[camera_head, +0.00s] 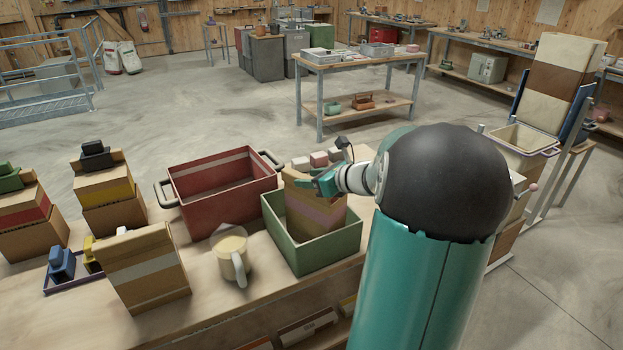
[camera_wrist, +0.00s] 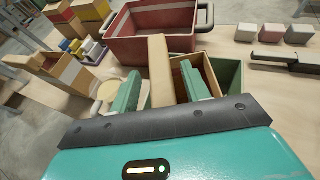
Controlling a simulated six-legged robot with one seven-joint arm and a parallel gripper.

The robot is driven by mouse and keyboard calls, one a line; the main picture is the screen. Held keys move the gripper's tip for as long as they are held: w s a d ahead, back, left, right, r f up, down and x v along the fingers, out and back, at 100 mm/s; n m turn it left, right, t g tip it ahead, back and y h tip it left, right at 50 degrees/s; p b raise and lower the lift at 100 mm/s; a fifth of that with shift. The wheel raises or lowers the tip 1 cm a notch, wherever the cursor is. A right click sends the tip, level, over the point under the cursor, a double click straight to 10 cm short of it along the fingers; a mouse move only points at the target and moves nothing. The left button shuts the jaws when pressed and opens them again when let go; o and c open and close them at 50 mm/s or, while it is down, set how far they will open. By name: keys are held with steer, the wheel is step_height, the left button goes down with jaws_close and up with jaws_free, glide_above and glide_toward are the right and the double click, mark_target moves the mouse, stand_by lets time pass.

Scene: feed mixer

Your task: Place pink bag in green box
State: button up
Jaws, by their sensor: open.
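The pink bag, a brown paper bag with a pink band (camera_head: 327,217), stands inside the green box (camera_head: 335,248) on the wooden table. Its upper part rises above the box rim. My gripper (camera_head: 318,183) is at the top of the bag. In the wrist view my gripper (camera_wrist: 160,75) is open, its two green fingers apart on either side of a tan panel of the bag (camera_wrist: 159,60). The green box (camera_wrist: 230,75) shows partly behind the right finger there. The bag's lower part is hidden by the box walls.
A red box (camera_head: 222,190) stands behind and left of the green box. A cream mug (camera_head: 231,255) is to its left. More bags, including one with a white band (camera_head: 145,268), stand further left. Small blocks (camera_head: 319,159) lie behind the green box.

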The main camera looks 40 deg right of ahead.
steer(key=v, duration=1.2)
steer(key=w+a+f+n+g+y, duration=0.15)
steer(key=a+n+g, duration=0.55)
steer(key=a+n, duration=1.35)
steer(key=s+a+n+h, duration=0.1)
steer(key=s+a+n, duration=0.3)
steer(key=a+n, duration=0.3)
steer(key=s+a+n+h, duration=0.2)
steer(key=s+a+n, duration=0.3)
steer(key=a+n, duration=0.2)
steer(key=a, duration=0.2)
steer(key=shift+a+g, duration=0.25)
steer(key=shift+g, duration=0.15)
